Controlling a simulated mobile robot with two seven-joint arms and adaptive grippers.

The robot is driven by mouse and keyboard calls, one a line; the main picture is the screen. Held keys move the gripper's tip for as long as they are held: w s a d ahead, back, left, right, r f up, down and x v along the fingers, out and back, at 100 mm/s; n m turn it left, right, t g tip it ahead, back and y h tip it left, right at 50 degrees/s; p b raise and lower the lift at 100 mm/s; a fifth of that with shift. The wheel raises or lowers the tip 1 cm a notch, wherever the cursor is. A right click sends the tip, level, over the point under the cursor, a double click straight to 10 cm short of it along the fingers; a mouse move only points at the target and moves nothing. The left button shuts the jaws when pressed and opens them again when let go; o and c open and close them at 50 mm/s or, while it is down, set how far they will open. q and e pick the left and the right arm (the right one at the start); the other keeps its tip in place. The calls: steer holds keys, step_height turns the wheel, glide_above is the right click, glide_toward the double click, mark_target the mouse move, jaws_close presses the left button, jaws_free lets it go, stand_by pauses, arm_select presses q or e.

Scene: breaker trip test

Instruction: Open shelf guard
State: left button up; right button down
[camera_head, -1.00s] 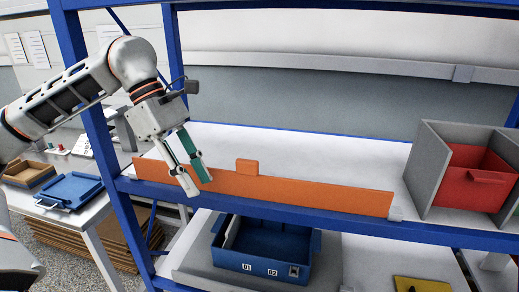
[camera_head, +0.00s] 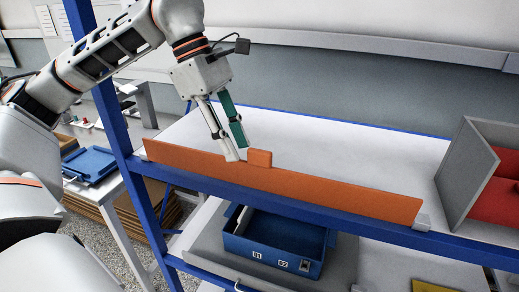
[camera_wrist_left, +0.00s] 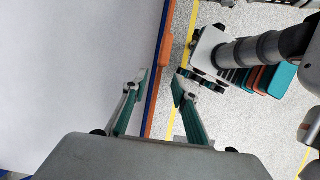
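The orange shelf guard (camera_head: 335,190) stands upright along the front edge of the white shelf, with a small raised orange tab (camera_head: 260,158) on its top edge. The guard also shows in the left wrist view (camera_wrist_left: 155,88), with the tab (camera_wrist_left: 166,52) a little beyond the fingertips. My left gripper (camera_head: 236,152) points down at the guard's top edge, just left of the tab. In the left wrist view its fingers (camera_wrist_left: 160,84) are apart, one on each side of the guard's line, with nothing held. I cannot tell whether they touch it. My right gripper is not seen.
A blue shelf post (camera_head: 125,140) stands left of the guard. A grey divider box (camera_head: 470,165) with a red bin (camera_head: 500,195) is at the shelf's right. A blue bin (camera_head: 275,245) sits on the lower level. The shelf behind the guard is clear.

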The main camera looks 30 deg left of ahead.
mark_target(259, 150)
arm_select(q)
steer(key=d, duration=0.2)
steer(key=w+d, duration=0.1)
steer(key=d, duration=0.1)
steer(key=shift+d, duration=0.2)
steer(key=shift+w+d, duration=0.1)
steer(key=shift+d, duration=0.2)
steer(key=shift+f, duration=0.6)
steer(key=shift+d, duration=0.1)
jaws_close()
